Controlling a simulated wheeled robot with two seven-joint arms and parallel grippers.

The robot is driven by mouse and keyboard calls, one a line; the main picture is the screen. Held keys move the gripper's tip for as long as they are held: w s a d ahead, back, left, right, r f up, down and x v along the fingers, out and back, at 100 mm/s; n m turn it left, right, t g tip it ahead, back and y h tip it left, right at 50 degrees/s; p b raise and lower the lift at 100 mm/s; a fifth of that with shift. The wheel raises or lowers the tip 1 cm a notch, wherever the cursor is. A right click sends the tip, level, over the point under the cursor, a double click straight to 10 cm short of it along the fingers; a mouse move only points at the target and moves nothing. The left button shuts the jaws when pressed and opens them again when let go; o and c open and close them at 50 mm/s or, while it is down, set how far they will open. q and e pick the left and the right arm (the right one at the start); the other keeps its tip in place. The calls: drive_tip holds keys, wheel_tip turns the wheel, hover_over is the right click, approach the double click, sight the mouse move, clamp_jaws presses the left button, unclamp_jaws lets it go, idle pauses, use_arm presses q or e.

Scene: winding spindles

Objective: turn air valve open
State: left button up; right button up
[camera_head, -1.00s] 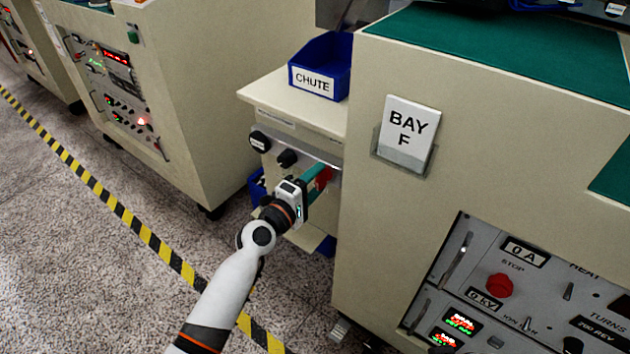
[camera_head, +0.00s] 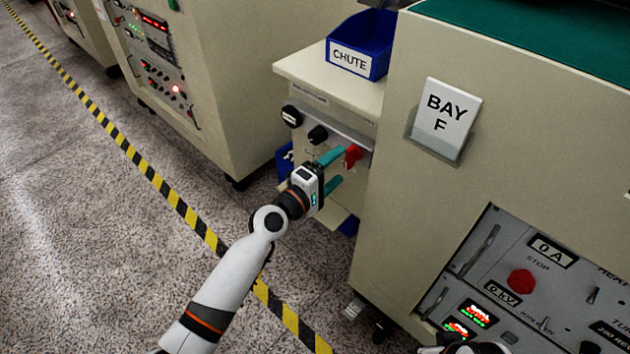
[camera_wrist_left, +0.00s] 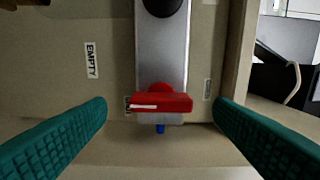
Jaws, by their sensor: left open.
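The air valve (camera_head: 352,155) has a red handle on the front panel of the small cream cabinet. In the left wrist view the red handle (camera_wrist_left: 170,102) lies level across a silver plate, with a white line on its left half and a blue stub below. My left gripper (camera_head: 338,170) is open in front of the panel. Its teal fingers stand to either side of the handle in the wrist view, with clear gaps, not touching it.
Black knobs (camera_head: 318,134) sit left of the valve. A blue CHUTE bin (camera_head: 362,45) stands on the cabinet top (camera_head: 325,83). The large BAY F machine (camera_head: 392,205) rises close on the right. Open floor (camera_head: 95,240) with a striped tape line (camera_head: 150,178) lies left.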

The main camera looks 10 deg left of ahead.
use_arm(q)
drive_tip(key=v, duration=0.8)
drive_tip(key=shift+s, duration=0.15)
use_arm(e)
drive_tip(key=shift+w+f, duration=0.1)
drive_tip(key=shift+f, duration=0.6)
use_arm(q)
drive_tip(key=shift+a, duration=0.1)
